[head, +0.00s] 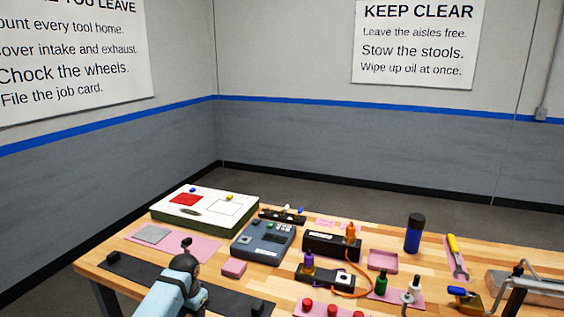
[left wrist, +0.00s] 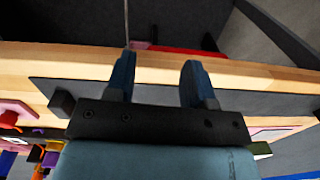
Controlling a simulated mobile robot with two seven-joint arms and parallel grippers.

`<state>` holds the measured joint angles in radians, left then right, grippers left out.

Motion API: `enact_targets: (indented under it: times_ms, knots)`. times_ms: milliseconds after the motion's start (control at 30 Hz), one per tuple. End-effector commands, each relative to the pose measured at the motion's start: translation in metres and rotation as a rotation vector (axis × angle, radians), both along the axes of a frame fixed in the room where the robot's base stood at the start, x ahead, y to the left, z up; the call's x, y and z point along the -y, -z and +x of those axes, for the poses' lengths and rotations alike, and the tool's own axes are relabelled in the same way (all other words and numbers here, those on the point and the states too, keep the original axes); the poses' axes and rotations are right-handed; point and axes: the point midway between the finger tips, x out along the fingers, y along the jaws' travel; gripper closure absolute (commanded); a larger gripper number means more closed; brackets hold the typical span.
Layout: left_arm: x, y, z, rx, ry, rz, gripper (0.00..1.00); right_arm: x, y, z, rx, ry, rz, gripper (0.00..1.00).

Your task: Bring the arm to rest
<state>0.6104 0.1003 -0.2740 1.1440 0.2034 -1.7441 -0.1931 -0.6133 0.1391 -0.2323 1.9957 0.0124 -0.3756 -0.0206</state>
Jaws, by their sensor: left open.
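My left arm (head: 178,293) comes in at the bottom left of the head view, light blue with a black rounded joint, over a long black strip on the wooden table. Its fingers cannot be made out there. In the left wrist view my left gripper (left wrist: 158,64) shows two dark blue fingers set apart, with nothing between them. They lie across the black strip (left wrist: 240,92) and point to the table's edge (left wrist: 245,70). My right gripper is in neither view.
The wooden table (head: 100,262) holds a white-topped board (head: 215,203), a grey-blue device (head: 262,243), a black block (head: 330,244), a dark bottle (head: 413,235) and a yellow-handled wrench (head: 456,257). Small bottles and red knobs crowd the front. Grey walls stand behind.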

Motion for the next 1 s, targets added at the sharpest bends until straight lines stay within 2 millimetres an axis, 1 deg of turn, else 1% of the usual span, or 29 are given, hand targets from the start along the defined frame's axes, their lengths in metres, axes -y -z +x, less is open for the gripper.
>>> enact_targets:
  times_ms: [33, 67, 100, 167, 200, 267, 300, 367, 400, 467, 500, 600, 700, 800, 1000]
  knots:
    - [0.004, 0.016, -0.024, 0.013, -0.002, -0.008, 0.51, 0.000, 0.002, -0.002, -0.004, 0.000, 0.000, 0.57]
    - [0.005, 0.023, -0.037, 0.022, -0.004, -0.011, 0.51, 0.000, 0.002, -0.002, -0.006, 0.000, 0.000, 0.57]
    - [0.007, 0.030, -0.055, 0.037, -0.009, -0.018, 0.51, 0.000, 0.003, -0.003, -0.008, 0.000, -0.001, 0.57]
    - [0.010, 0.040, -0.082, 0.059, -0.016, -0.027, 0.51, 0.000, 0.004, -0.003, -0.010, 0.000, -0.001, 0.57]
    - [0.011, 0.045, -0.100, 0.074, -0.023, -0.033, 0.51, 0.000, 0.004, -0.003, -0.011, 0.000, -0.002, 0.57]
    - [0.012, 0.051, -0.129, 0.093, -0.033, -0.042, 0.51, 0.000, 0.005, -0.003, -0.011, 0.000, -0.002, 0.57]
    - [0.012, 0.053, -0.149, 0.108, -0.042, -0.048, 0.51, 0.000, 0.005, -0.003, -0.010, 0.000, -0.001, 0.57]
    - [0.012, 0.054, -0.178, 0.130, -0.056, -0.056, 0.51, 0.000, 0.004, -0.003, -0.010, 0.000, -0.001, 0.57]
    - [0.012, 0.054, -0.198, 0.145, -0.065, -0.061, 0.51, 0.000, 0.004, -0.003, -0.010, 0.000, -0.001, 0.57]
    - [0.011, 0.050, -0.228, 0.168, -0.082, -0.067, 0.51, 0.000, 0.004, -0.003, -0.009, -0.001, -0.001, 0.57]
    - [0.009, 0.047, -0.248, 0.182, -0.093, -0.072, 0.51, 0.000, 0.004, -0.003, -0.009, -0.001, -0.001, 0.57]
    - [0.006, 0.034, -0.294, 0.216, -0.120, -0.079, 0.51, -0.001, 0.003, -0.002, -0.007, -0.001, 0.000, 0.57]
    - [0.002, 0.019, -0.326, 0.246, -0.144, -0.085, 0.51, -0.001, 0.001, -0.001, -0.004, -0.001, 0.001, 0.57]
    - [-0.001, 0.006, -0.352, 0.266, -0.160, -0.087, 0.51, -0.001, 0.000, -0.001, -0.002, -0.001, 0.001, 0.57]
    - [-0.006, -0.018, -0.390, 0.299, -0.188, -0.091, 0.51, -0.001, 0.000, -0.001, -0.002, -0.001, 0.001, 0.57]
